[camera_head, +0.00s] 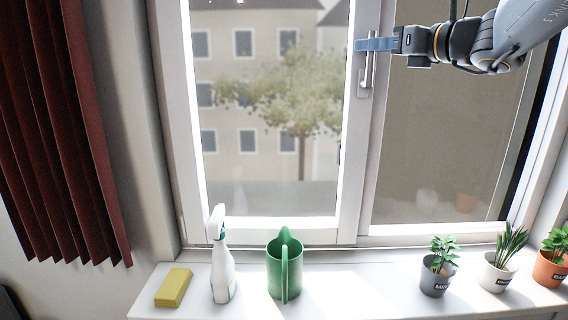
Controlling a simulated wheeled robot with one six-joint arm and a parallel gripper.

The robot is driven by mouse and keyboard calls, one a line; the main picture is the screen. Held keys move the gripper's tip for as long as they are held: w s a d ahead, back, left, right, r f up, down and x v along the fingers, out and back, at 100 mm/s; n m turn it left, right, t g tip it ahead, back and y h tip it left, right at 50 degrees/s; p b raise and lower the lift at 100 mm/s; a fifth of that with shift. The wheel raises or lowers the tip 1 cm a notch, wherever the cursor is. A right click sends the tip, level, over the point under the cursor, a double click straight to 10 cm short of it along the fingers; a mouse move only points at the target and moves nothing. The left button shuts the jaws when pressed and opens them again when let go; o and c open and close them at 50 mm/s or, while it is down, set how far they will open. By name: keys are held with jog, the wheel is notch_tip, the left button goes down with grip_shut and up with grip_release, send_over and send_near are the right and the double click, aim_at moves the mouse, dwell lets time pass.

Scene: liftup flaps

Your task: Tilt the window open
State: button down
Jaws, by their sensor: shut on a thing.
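The window has a left sash (348,190) with a white frame, which looks closed in its frame. Its metal handle (364,84) sits on the frame between the two panes, with the lever pointing up. My gripper (364,44) reaches in from the upper right. Its blue fingers are shut on the upper part of the handle lever and hide part of it. The right pane (440,150) is behind my arm and looks darker.
On the sill (345,302) stand a yellow sponge (173,288), a white spray bottle (222,268), a green watering can (285,268) and potted plants in grey (436,278), white (500,273) and orange (550,269) pots. A dark red curtain (60,140) hangs at left.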

jog(key=shift+s, duration=0.1)
jog(key=shift+s+f+b, duration=0.2)
jog(key=shift+b, duration=0.2)
jog(key=s+t+b, duration=0.1)
jog(key=s+b, duration=0.3)
jog(key=s, duration=0.2)
jog(key=shift+s+f+n+y, duration=0.2)
jog(key=shift+f+n+y, duration=0.2)
jog(key=shift+f, duration=0.05)
jog(key=c, duration=1.4)
grip_release()
jog(key=shift+r, duration=0.1)
jog(key=shift+r, duration=0.1)
jog(key=shift+s+d, duration=0.1)
jog(key=shift+s, duration=0.05)
